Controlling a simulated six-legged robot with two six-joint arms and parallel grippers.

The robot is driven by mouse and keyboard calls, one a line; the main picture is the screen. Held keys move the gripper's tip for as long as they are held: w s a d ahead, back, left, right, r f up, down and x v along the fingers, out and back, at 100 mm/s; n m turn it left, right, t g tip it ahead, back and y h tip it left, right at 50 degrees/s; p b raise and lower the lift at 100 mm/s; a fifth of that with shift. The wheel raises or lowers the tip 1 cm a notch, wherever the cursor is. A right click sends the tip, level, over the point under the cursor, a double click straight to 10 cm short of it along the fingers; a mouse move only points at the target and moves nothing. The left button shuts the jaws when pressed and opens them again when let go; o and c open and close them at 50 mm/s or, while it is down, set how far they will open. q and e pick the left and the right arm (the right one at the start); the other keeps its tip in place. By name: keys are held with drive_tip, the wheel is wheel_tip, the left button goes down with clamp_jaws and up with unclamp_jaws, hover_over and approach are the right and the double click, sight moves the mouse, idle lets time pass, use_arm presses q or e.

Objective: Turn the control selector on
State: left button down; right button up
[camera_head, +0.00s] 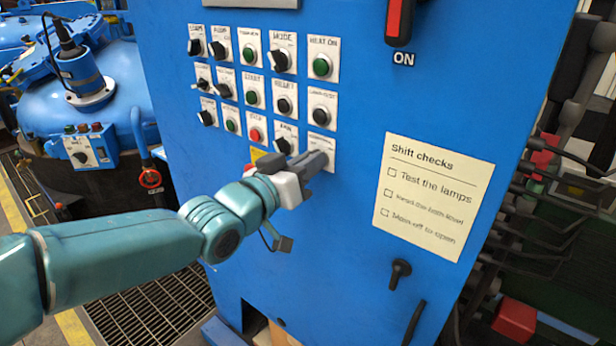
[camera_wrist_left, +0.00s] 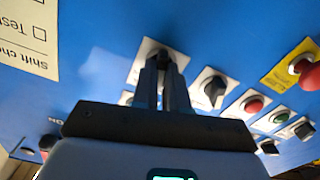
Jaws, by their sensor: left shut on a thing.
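The control selector's white plate (camera_head: 321,143) is at the bottom right of the switch grid on the blue cabinet; its small label is hard to read. My left gripper (camera_head: 316,162) reaches in from the left and covers the knob in the head view. In the left wrist view the gripper (camera_wrist_left: 164,66) is shut on a dark knob in front of the white plate (camera_wrist_left: 146,52). The fingers hide most of the knob, so I cannot tell its setting. My right gripper is in neither view.
Another black selector (camera_head: 284,144) sits close to the left of the gripper, with several buttons and selectors above. A paper note (camera_head: 432,196) and a black handle (camera_head: 400,272) are to the right. A red lever (camera_head: 396,18) is above.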

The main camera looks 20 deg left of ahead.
use_arm(q)
drive_tip(key=m+b, duration=0.3)
drive_tip(key=m, duration=0.1)
drive_tip(key=m+b, duration=0.3)
drive_tip(key=m, duration=0.1)
drive_tip(key=shift+s+d+f+m+b, duration=0.1)
drive_tip(key=shift+d+m+b, duration=0.1)
drive_tip(key=shift+m+b, duration=0.2)
idle(0.4)
drive_tip(key=c, duration=1.2)
unclamp_jaws()
drive_tip(key=shift+o, duration=0.2)
